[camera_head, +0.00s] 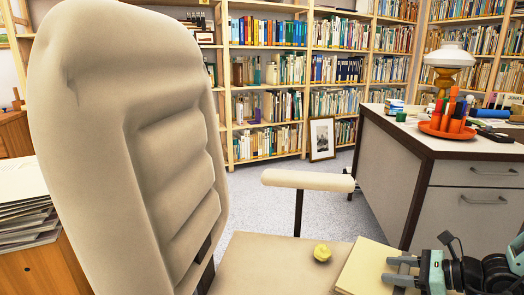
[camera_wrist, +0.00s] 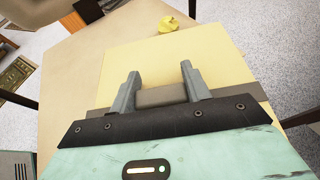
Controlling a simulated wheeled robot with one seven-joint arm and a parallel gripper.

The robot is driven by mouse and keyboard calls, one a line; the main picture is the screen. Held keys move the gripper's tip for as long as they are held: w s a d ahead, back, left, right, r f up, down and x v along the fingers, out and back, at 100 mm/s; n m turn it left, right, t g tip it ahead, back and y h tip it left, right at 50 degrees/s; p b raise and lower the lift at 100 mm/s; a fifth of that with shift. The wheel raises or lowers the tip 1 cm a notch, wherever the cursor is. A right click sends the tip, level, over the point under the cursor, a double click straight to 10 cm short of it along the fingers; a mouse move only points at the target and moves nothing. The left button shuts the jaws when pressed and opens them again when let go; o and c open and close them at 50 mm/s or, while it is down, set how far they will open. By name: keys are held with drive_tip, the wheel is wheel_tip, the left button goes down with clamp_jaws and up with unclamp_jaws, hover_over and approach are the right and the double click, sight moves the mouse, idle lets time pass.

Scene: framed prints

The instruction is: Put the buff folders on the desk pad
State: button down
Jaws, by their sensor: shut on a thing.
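The buff folders (camera_head: 362,268) lie flat on the seat of a beige chair, at its right side in the head view. In the wrist view the folders (camera_wrist: 170,55) spread out in front of my gripper. My gripper (camera_head: 389,270) comes in from the right, at the near edge of the folders. In the wrist view my gripper (camera_wrist: 160,70) has its two fingers apart over that edge, shut on the folders. The exact grip at the edge is partly hidden. I cannot make out the desk pad in either view.
A crumpled yellow ball (camera_head: 322,251) sits on the chair seat (camera_head: 270,265) beside the folders. The armrest (camera_head: 308,181) and tall chair back (camera_head: 130,130) stand nearby. A desk (camera_head: 440,150) with an orange pen tray (camera_head: 447,130) is at right. Bookshelves line the back.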

wheel_tip(320, 180, up, 28)
drive_tip(key=p, duration=3.4)
drive_tip(key=shift+a, duration=0.15)
